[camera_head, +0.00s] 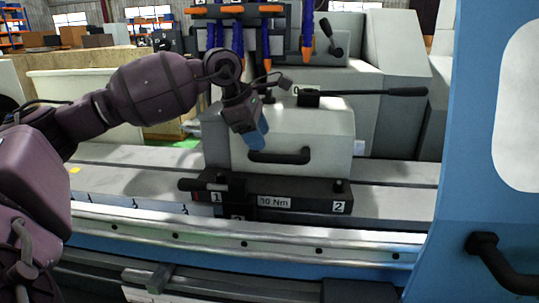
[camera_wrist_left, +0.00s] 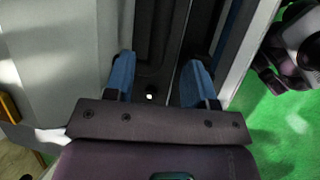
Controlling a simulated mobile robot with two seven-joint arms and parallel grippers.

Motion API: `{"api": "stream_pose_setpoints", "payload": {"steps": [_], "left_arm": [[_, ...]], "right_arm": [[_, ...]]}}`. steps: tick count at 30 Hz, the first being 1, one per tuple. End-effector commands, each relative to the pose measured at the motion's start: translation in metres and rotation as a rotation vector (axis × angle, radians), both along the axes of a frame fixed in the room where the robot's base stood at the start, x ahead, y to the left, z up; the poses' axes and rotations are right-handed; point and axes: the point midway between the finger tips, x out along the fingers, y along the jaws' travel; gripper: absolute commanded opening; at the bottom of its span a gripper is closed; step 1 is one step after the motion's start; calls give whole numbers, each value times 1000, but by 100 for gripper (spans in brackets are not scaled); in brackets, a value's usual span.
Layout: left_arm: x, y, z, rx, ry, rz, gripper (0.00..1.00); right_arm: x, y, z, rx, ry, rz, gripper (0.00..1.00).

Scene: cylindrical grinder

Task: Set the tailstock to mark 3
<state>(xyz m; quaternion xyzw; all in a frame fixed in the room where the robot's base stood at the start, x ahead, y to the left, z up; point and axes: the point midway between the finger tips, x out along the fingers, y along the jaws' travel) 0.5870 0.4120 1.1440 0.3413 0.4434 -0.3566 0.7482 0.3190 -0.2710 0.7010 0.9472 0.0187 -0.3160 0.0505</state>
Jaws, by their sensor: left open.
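The tailstock (camera_head: 318,132) is a light grey block in the middle of the head view. It has a black front handle (camera_head: 279,156) and a long black lever (camera_head: 375,92) on top pointing right. It stands on a black base (camera_head: 312,188) with labels 1, 2 and a Nm value. A marked scale strip (camera_head: 120,203) runs along the bed to the left; its figures are hard to read. My left gripper (camera_head: 257,137) has blue fingers and hangs by the tailstock's left front, above the handle's left end. In the left wrist view the fingers (camera_wrist_left: 158,80) are apart, with dark machine parts beyond.
A short black clamp bar (camera_head: 203,185) sticks out left at the base. Blue nozzles (camera_head: 266,45) with orange tips hang above and behind. A blue machine panel (camera_head: 480,150) with a black handle (camera_head: 497,262) stands at the right. The bed left of the tailstock is clear.

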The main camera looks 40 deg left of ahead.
Motion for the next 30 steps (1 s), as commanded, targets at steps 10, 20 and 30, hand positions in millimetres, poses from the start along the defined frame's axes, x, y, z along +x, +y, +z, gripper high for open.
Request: {"api": "stream_pose_setpoints", "payload": {"steps": [10,20,30], "left_arm": [[18,-12,-46,-2,1,-1,51],[21,-14,-53,-1,-2,-1,51],[21,-14,-53,-1,-2,0,18]], "right_arm": [[3,3,-4,7,-2,-1,43],[5,3,-3,5,-6,2,43],[4,0,-3,-4,-3,10,43]]}}
